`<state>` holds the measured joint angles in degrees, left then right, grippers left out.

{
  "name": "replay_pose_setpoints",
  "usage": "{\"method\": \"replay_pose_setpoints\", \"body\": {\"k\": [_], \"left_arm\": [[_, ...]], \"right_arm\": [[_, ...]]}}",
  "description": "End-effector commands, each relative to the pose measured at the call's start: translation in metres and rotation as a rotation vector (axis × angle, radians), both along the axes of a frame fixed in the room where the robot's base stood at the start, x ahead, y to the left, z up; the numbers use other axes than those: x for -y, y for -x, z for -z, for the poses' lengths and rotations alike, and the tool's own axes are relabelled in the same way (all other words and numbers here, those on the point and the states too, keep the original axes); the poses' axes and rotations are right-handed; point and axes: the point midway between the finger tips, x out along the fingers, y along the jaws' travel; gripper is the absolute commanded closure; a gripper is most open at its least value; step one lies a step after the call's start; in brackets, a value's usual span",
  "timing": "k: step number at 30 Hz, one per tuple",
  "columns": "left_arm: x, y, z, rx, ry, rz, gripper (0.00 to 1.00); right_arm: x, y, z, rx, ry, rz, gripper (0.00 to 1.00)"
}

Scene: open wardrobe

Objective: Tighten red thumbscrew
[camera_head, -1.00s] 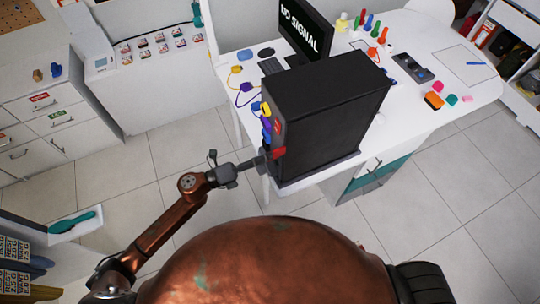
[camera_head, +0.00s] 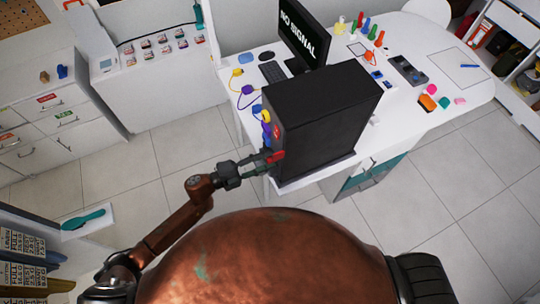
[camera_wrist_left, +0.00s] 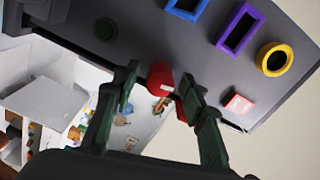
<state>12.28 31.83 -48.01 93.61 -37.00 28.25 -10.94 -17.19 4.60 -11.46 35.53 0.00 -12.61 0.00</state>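The black computer case (camera_head: 325,115) stands upright on the white desk. The red thumbscrew (camera_wrist_left: 160,78) is on its grey panel in the left wrist view. A red part also shows beside my fingertips in the head view (camera_head: 276,156). My left gripper (camera_wrist_left: 158,78) is open, its two dark green fingers on either side of the thumbscrew, with narrow gaps visible. Whether a finger touches it is unclear. In the head view, my left gripper (camera_head: 264,160) is at the case's left edge. My right gripper is not in view.
The panel carries blue (camera_wrist_left: 187,8), purple (camera_wrist_left: 240,28) and yellow (camera_wrist_left: 275,59) frames and a red square (camera_wrist_left: 238,103) close by. A monitor (camera_head: 303,36) and keyboard (camera_head: 272,72) stand behind the case. The floor left of the desk is clear.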

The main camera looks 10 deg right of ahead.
Motion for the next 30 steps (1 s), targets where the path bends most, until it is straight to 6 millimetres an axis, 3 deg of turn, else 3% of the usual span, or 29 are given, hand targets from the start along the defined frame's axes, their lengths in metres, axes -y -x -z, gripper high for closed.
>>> {"method": "replay_pose_setpoints", "body": {"k": [24,30], "left_arm": [[0.0,0.0,-0.004,-0.651,0.211,0.0,0.61],[0.0,0.0,-0.001,-0.758,0.246,0.001,0.61]], "right_arm": [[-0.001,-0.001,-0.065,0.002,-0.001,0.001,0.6],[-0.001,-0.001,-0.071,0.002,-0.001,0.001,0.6]]}}
